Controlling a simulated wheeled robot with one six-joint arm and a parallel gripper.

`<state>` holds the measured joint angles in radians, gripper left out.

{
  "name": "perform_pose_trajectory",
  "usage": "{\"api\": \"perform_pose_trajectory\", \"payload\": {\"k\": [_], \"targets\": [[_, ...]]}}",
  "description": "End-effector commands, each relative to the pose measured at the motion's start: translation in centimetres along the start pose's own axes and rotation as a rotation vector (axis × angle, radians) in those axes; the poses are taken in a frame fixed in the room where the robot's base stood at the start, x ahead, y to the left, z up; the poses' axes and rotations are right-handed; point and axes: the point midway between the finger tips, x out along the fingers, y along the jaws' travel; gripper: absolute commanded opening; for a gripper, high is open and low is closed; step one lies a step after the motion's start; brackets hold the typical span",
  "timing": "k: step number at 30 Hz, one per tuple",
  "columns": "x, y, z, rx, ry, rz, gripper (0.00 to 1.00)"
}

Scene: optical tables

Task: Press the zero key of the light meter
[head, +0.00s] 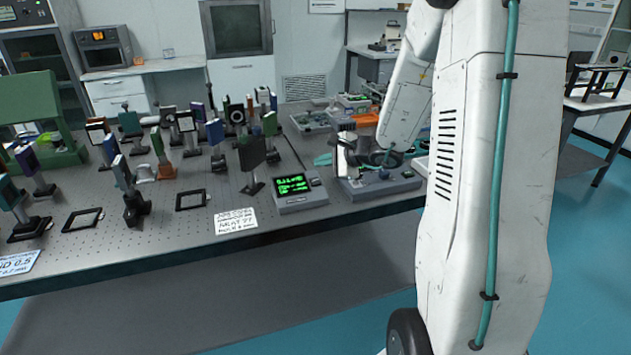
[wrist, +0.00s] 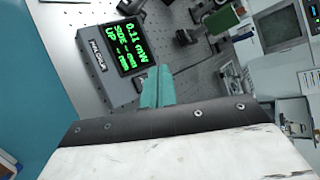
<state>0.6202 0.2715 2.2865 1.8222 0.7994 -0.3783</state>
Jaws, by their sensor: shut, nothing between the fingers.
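The light meter (head: 300,196) is a grey box near the front edge of the optical table, with lit green text on a dark screen. In the wrist view the meter (wrist: 112,82) lies ahead and left of the fingers, and its screen reads 0.11 mW on the top line. My gripper (wrist: 158,74) has teal fingers, shut and empty, pointing at the meter's side by the screen. In the head view my gripper (head: 323,159) is right of and behind the meter. Small keys show on the meter's right side, but their labels are too small to read. I cannot tell whether the fingers touch the meter.
A grey box with a knob (head: 382,186) stands right of the meter. A dark plate on a post (head: 253,155) stands just behind it, left of my gripper. A handwritten card (head: 235,221) and a black frame (head: 190,200) lie to the left. Several optic mounts crowd the table further left.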

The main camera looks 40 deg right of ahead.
Motion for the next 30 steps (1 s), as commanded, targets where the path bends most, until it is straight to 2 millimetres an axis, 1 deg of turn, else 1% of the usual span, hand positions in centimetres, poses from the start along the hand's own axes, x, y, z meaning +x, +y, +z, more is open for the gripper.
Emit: {"api": "perform_pose_trajectory", "payload": {"k": [1,6,12,30], "targets": [[0.6,0.5,-0.4,0.003,0.000,0.003,0.00],[2.1,1.6,-1.5,0.001,0.000,0.002,0.00],[3.1,2.3,-2.3,0.000,0.000,0.000,0.00],[3.4,2.5,-2.5,-0.001,0.001,-0.001,0.00]]}}
